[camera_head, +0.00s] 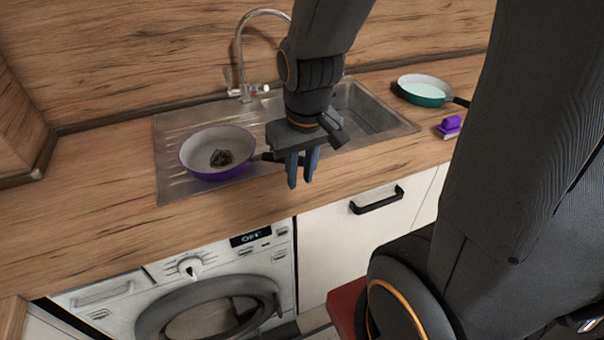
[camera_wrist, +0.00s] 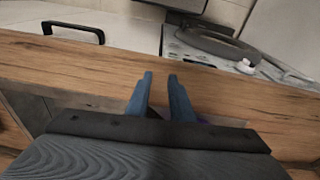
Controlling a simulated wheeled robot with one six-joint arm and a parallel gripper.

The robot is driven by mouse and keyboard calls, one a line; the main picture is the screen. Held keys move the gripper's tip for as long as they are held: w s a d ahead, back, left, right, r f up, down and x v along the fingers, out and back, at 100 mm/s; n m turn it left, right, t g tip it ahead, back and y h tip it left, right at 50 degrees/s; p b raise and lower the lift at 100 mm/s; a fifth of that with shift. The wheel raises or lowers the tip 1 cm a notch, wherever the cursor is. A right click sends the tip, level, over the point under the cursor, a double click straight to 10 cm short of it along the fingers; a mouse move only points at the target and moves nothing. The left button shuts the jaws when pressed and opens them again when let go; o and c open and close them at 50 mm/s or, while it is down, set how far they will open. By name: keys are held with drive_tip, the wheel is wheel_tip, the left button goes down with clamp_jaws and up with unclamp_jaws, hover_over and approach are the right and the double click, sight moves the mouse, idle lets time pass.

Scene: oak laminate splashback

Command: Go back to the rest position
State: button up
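My gripper (camera_head: 301,182) hangs fingers down over the front edge of the counter, at the front of the sink. Its two blue fingers stand a little apart with nothing seen between the tips, and they also show in the wrist view (camera_wrist: 160,76). A purple pan (camera_head: 190,166) with a pale inside and a dark patch sits on the ribbed drainboard, left of my gripper. Its dark handle (camera_head: 265,157) points right and passes behind the fingers, so its end is partly hidden. I cannot tell from these views how close the fingers are to the handle.
A steel sink (camera_head: 375,112) with a tap (camera_head: 240,70) lies behind my gripper. A green pan (camera_head: 422,92) and a purple scrubber (camera_head: 450,125) stand on the right counter. Below are a washing machine (camera_head: 215,290) and a drawer handle (camera_head: 377,200). The left counter is clear.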

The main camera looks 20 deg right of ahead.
drive_tip(key=shift+s+d+m, duration=0.15)
drive_tip(key=shift+s+m, duration=0.1)
drive_tip(key=shift+m, duration=0.05)
wheel_tip(320, 180, down, 2)
drive_tip(key=shift+f+b, duration=0.1)
drive_tip(key=shift+b, duration=0.75)
